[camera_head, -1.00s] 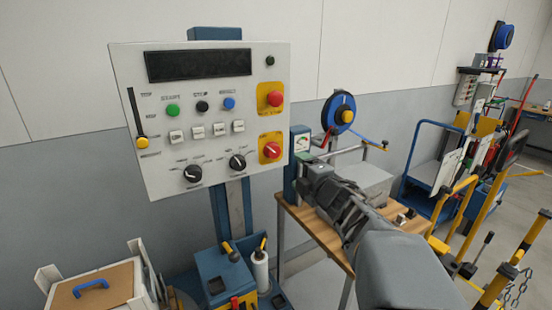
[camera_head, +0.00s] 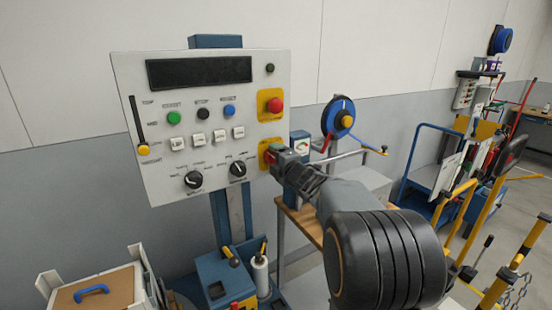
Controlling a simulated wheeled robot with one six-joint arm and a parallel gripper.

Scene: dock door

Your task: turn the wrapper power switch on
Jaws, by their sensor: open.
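The wrapper control panel (camera_head: 155,95) is a light grey board facing me at the left. At its lower right is a yellow plate (camera_head: 263,148) with the red rotary switch, which the earlier view shows with a white pointer mark. My gripper (camera_head: 275,160) is now at this switch, coming in from the right, and covers most of it. The jaws are open. I cannot tell whether the fingers are around the switch or touching it, and its pointer is hidden.
A red emergency button (camera_head: 275,104) sits just above on its own yellow plate. A black knob (camera_head: 238,169) is close to the left of my gripper. A wooden table (camera_head: 305,222) and a blue reel (camera_head: 339,116) stand to the right.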

